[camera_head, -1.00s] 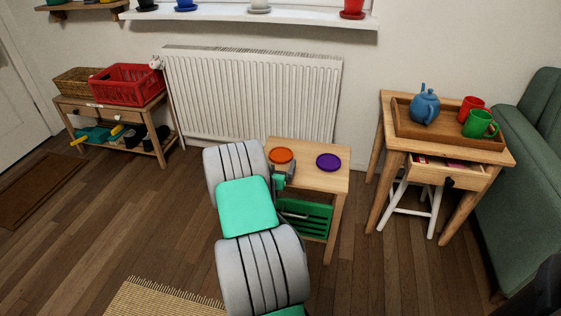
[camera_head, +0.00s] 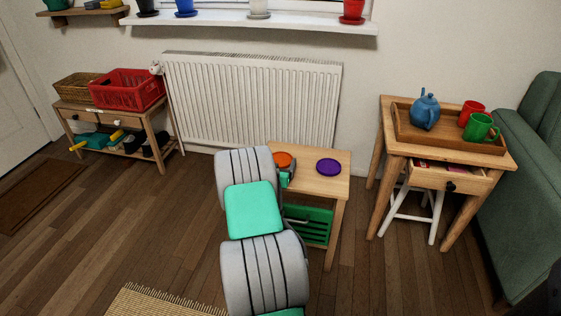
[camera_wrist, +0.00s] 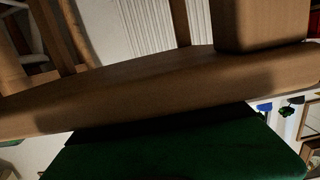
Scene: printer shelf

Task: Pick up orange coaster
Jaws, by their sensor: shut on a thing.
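The orange coaster (camera_head: 283,158) is at the left back of the small wooden table (camera_head: 318,187) in the head view, partly hidden by my arm. My gripper (camera_head: 286,172) is at the coaster's near edge, shut on it; the fingers are mostly hidden behind my wrist. I cannot tell whether the coaster is lifted clear of the tabletop. The wrist view shows wooden parts close up and a dark green surface; I cannot make out the coaster there.
A purple coaster (camera_head: 328,167) lies to the right on the same table. A green crate (camera_head: 308,224) sits below the tabletop. A white radiator (camera_head: 250,100) stands behind. To the right, a wooden table holds a tray (camera_head: 450,135) with a blue teapot (camera_head: 425,111) and two mugs.

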